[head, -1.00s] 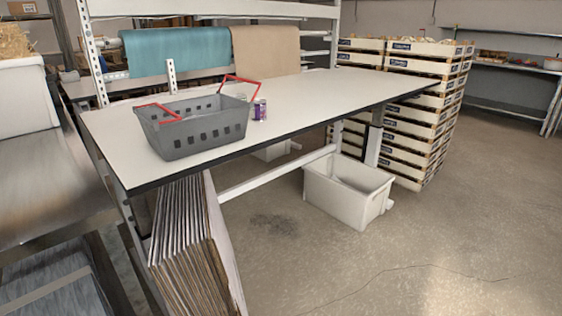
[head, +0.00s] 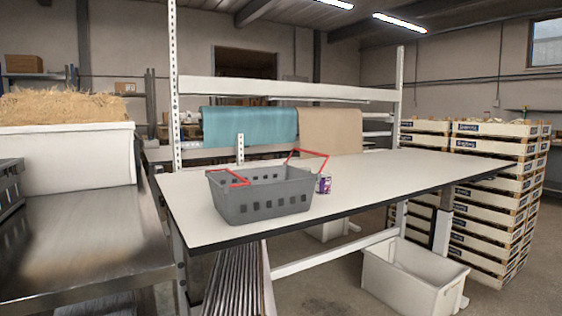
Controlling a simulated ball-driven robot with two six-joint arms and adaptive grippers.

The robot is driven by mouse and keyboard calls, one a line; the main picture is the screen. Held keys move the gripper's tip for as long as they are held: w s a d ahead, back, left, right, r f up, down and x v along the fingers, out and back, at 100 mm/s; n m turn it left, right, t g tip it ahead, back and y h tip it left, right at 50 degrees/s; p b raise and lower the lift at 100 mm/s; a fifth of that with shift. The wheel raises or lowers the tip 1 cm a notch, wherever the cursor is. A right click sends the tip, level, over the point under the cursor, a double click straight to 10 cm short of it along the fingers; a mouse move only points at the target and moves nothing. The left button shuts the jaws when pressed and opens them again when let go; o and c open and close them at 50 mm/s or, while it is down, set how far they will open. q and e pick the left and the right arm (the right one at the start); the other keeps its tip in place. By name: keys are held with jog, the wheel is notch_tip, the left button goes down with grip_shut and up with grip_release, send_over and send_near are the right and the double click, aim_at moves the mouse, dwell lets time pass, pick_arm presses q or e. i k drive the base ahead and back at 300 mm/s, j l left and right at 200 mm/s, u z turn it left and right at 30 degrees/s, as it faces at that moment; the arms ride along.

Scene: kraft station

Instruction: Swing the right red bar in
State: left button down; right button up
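A grey shopping basket (head: 262,200) stands upright on the white table, toward its left end. It has two red bars. The right red bar (head: 323,156) sticks up and outward above the basket's right end. The left red bar (head: 228,172) lies low across the top at the left end. Neither of my grippers shows in the head view.
A small purple can (head: 324,183) stands on the white table (head: 420,177) close to the basket's right end. The table's right part is clear. A steel counter (head: 90,235) is at the left. Stacked crates (head: 490,200) and a white bin (head: 405,280) are at the right.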

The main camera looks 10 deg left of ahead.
aim_at(328, 156)
jog(key=i+l+u, duration=0.15)
jog(key=u, duration=0.3)
jog(key=i+l+u, duration=0.2)
jog(key=u, duration=0.2)
jog(key=i+l+u, duration=0.1)
jog(key=l+u, duration=0.2)
jog(key=u, duration=0.15)
